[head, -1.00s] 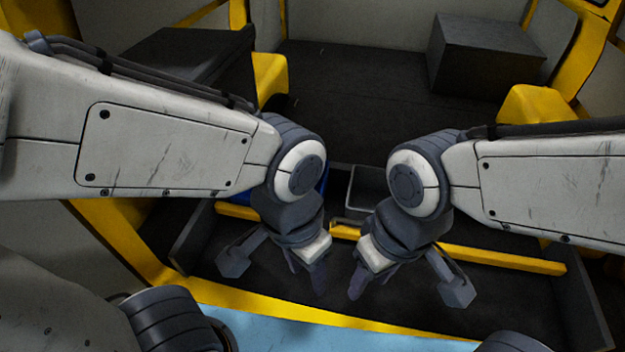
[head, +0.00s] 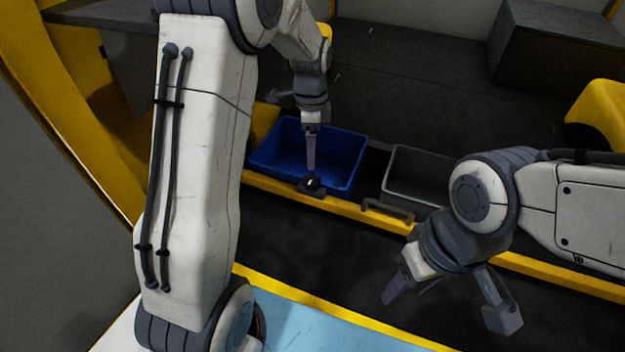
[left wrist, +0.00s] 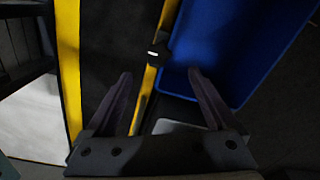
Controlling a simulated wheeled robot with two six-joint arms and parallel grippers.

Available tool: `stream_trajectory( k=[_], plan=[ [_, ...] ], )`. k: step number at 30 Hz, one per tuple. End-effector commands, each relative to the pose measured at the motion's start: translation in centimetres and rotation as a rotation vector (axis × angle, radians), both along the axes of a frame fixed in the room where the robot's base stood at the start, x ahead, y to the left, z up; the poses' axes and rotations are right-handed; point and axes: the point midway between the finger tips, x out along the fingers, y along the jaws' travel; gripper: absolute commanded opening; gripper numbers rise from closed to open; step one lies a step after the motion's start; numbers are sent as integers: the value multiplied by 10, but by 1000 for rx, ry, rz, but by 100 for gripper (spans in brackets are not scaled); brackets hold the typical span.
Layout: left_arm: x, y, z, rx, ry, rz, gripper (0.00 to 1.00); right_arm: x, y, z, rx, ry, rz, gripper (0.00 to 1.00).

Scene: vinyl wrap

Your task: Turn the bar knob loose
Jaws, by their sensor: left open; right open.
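The bar knob (head: 312,184) is a small black knob with a light mark, on a dark mount at the yellow rail in front of the blue bin. In the left wrist view the knob (left wrist: 154,55) lies ahead of and between the open fingers. My left gripper (head: 311,150) points down just above the knob, open and empty; in the left wrist view its two fingers (left wrist: 160,78) are spread apart. My right gripper (head: 392,288) is open and empty, lower right, away from the knob.
A blue bin (head: 264,158) stands behind the yellow rail (head: 357,211). A grey bin (head: 394,170) stands to its right, with a handle (head: 388,211) on the rail before it. A dark box (head: 550,50) is at the back right. The dark floor in front is clear.

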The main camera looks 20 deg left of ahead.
Motion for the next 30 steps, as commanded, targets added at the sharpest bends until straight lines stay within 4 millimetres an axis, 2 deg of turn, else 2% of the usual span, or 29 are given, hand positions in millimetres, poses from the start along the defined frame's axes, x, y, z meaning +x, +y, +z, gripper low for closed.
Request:
stream_trajectory(
  k=[9,15,20,28,29,30],
  plan=[
    [-2,-1,-58,0,6,0,90,0,0,-7,1,-1,0,50],
    [-1,-1,-85,-1,2,1,90,0,0,-10,0,0,0,50],
    [-1,-1,-95,0,1,1,90,0,0,-11,0,0,0,50],
    [-1,-1,-96,0,0,1,90,0,0,-11,0,0,0,50],
    [-1,-1,-96,0,0,1,82,0,0,-11,0,0,0,50],
    [-1,-1,-96,0,0,1,67,0,0,-11,0,0,0,50]
  ],
)
